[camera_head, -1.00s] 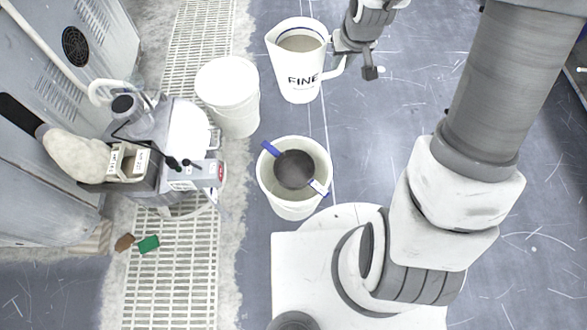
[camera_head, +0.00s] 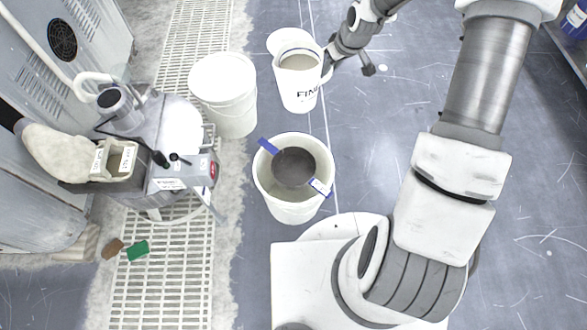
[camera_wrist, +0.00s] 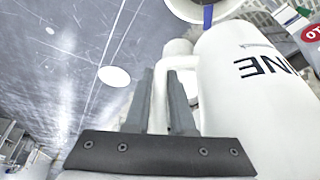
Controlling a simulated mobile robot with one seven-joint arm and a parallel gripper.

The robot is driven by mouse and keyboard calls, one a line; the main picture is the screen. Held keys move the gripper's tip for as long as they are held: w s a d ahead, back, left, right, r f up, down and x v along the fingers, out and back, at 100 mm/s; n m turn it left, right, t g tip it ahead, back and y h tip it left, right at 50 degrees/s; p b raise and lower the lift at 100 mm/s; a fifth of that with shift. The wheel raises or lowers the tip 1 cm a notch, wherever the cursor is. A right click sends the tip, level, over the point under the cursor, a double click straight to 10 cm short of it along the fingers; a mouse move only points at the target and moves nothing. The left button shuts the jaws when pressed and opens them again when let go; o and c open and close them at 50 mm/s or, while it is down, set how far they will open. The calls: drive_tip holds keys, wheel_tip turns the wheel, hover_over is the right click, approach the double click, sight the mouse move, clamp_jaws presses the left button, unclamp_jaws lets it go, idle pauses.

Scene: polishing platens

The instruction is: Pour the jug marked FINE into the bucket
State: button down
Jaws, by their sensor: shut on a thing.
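The white jug marked FINE (camera_head: 299,92) is held in the air or just off the floor, roughly upright, with grey liquid inside. I cannot tell its exact height. My gripper (camera_head: 328,66) is at its right side, shut on its handle. In the wrist view the fingers (camera_wrist: 163,105) straddle the handle, and the jug (camera_wrist: 255,85) fills the right side with its lettering upside down. The open cream bucket (camera_head: 292,212) stands nearer than the jug, below it in the head view. A dark round sieve with blue-ended bars (camera_head: 293,167) lies across its mouth.
A lidded white bucket (camera_head: 223,95) stands left of the jug. A white round top (camera_head: 283,40) shows behind the jug. The floor right of the jug is open.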

drive_tip(key=w+d+f+n+b, duration=0.1)
drive_tip(key=f+b, duration=0.4)
drive_tip(key=f, duration=0.5)
drive_tip(key=w+d+f+n+b, duration=0.1)
drive_tip(key=w+d+f+b, duration=0.3)
drive_tip(key=f, duration=0.6)
drive_tip(key=w+d+f+n+y+b, duration=0.1)
drive_tip(key=w+d+f+b, duration=0.2)
drive_tip(key=f, duration=0.7)
drive_tip(key=shift+w+d+f+g+b, duration=0.35)
drive_tip(key=shift+w+b, duration=0.65)
drive_tip(key=shift+b, duration=0.75)
drive_tip(key=shift+a+r, duration=0.1)
